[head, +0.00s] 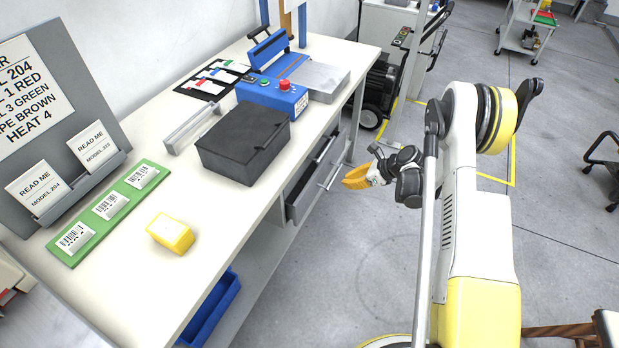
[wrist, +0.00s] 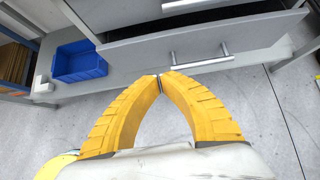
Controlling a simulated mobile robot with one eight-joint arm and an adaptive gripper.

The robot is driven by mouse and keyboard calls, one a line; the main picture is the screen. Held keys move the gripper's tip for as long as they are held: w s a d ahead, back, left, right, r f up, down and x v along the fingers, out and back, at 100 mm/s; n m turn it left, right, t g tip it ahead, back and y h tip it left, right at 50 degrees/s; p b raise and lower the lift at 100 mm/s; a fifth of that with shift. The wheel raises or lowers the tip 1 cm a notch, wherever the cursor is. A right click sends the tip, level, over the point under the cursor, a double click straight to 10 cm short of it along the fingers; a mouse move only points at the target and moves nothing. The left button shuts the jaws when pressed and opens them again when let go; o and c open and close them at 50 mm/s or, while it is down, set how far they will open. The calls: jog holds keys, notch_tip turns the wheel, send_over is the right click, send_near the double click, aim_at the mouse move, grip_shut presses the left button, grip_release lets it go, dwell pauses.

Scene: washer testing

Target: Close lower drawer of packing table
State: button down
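The packing table (head: 215,260) runs along the left side of the head view. Its lower drawer (head: 299,207) stands pulled out, with a bar handle on its grey front. In the wrist view the lower drawer's front (wrist: 130,50) and handle (wrist: 203,60) lie just beyond my fingertips, with its dark inside showing behind. The upper drawer's handle (wrist: 187,5) is at the top edge there. My gripper (head: 346,183) has yellow fingers, its tips together and empty in the wrist view (wrist: 160,78). It is in front of the drawer; contact with the handle cannot be told.
A blue bin (wrist: 80,62) sits on the low shelf left of the drawer. On the tabletop are a dark grey box (head: 243,145), a yellow box (head: 170,233) and a blue sealing machine (head: 272,95). A black wheeled machine (head: 378,90) stands past the table's end. Floor in front is clear.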

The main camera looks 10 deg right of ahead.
aim_at(314, 184)
jog(key=b+x, duration=0.1)
jog(key=x, duration=0.3)
jog(key=r+b+x, duration=0.1)
jog(key=b+x, duration=0.1)
jog(key=x, duration=0.2)
jog(key=a+b+x, duration=0.1)
jog(key=b+x, duration=0.1)
jog(key=x, duration=0.1)
jog(key=shift+w+a+f, duration=0.1)
jog(key=shift+w+a, duration=0.2)
jog(key=shift+w, duration=0.25)
jog(key=shift+w+a, duration=0.25)
jog(key=shift+a, duration=0.05)
jog(key=shift+a, duration=0.1)
jog(key=w+a, duration=0.1)
jog(key=a, duration=0.1)
jog(key=w+a, duration=0.2)
jog(key=shift+d, duration=0.1)
